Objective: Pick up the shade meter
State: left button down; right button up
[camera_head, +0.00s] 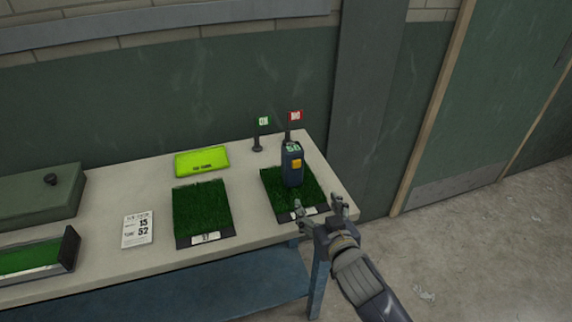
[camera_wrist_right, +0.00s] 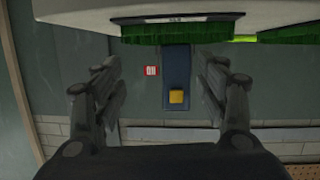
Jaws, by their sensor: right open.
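The shade meter (camera_head: 292,165) is a dark blue upright device with a yellow button and a small greenish display. It stands on the right turf sample (camera_head: 276,207) on the table. My right gripper (camera_head: 319,207) is open and empty, in front of and slightly right of the meter, near the table's front right corner. In the right wrist view, which is upside down, the meter (camera_wrist_right: 176,75) shows beyond and between the open fingers (camera_wrist_right: 160,75). The fingers do not touch it. My left gripper is not in view.
A second turf sample (camera_head: 201,210), a number card (camera_head: 137,230), a lime tray (camera_head: 202,161), a green case (camera_head: 40,197) and a framed turf piece (camera_head: 40,256) lie to the left. Small green (camera_head: 263,122) and red (camera_head: 295,116) flags stand behind the meter.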

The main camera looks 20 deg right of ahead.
aim_at(296, 154)
jog(key=w+r+t, duration=0.1)
jog(key=w+r, duration=0.1)
jog(key=w, duration=0.1)
jog(key=w+a+r+t+y, duration=0.1)
jog(key=w+r, duration=0.2)
jog(key=w+r+t+p, duration=0.1)
jog(key=w+r, duration=0.1)
jog(key=shift+w+a+r+n+y, duration=0.2)
jog(key=shift+w+a+n+y, duration=0.1)
jog(key=shift+w+n, duration=0.1)
jog(key=shift+w+a+p, duration=0.2)
jog(key=shift+w+p, duration=0.5)
jog(key=shift+w, duration=2.4)
grip_shut()
